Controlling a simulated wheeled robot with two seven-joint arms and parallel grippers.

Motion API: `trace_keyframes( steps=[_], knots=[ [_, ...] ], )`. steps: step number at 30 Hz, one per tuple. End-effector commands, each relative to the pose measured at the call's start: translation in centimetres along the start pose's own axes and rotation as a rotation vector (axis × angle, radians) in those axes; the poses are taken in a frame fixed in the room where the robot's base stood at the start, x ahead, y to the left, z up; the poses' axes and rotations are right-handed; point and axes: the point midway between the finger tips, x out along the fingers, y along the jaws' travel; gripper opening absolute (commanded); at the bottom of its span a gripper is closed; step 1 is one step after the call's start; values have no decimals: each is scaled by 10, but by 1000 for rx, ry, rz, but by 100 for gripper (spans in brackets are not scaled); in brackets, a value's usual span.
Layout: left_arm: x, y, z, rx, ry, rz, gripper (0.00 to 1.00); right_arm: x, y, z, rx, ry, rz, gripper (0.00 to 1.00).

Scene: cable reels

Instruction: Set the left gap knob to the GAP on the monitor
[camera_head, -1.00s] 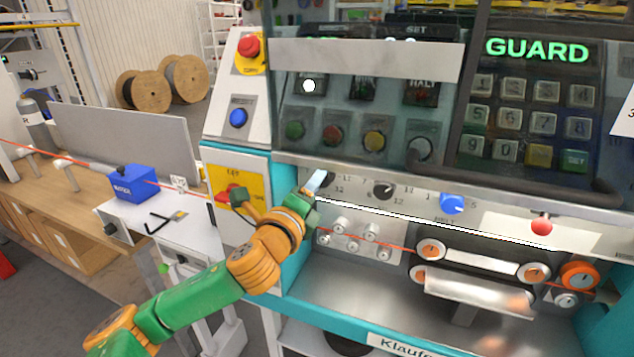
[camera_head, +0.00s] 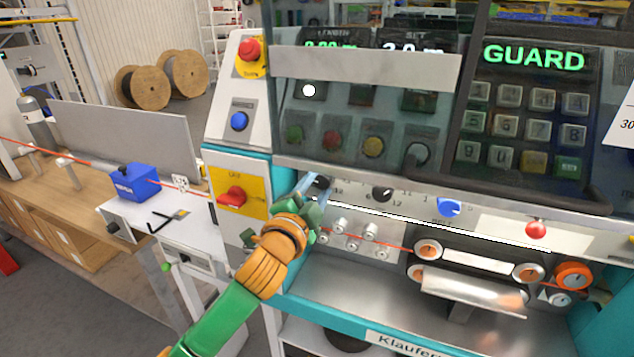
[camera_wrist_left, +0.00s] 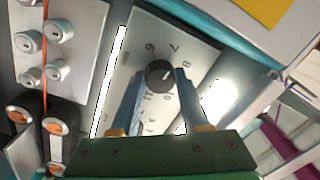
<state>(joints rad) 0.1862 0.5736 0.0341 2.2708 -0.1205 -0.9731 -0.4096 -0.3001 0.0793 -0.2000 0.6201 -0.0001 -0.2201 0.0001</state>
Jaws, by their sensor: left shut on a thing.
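The left gap knob (camera_head: 323,181) is a small black round knob on the pale scale strip under the guard, partly hidden by my gripper. In the left wrist view it shows from above as a black knob (camera_wrist_left: 159,75) with a small light mark, among printed numbers. My left gripper (camera_head: 312,187) is at this knob, its two fingers on either side of it and shut on it. I cannot read the mark's exact setting. The screen (camera_head: 534,57) reads "GUARD" in green; I see no GAP value on it. My right gripper is not in view.
The clear guard's lower rail (camera_head: 420,180) runs just above the knobs. A red lever switch (camera_head: 233,197) is at left.

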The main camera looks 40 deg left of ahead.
Motion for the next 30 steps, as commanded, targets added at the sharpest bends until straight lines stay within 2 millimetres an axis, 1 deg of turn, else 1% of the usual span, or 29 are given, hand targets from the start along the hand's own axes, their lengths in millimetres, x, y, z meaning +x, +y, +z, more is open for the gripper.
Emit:
trace_keyframes(
  steps=[1, 18, 24, 30],
  knots=[
    [0, 0, -1, -46, -4, 3, 0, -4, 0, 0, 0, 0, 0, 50],
    [0, 1, -2, -577, -23, 5, 0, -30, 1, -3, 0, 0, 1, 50],
    [0, 1, -2, -729, -29, 5, 0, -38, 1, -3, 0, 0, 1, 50],
    [0, 2, -2, -840, -32, 6, 0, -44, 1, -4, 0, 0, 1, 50]
  ],
)
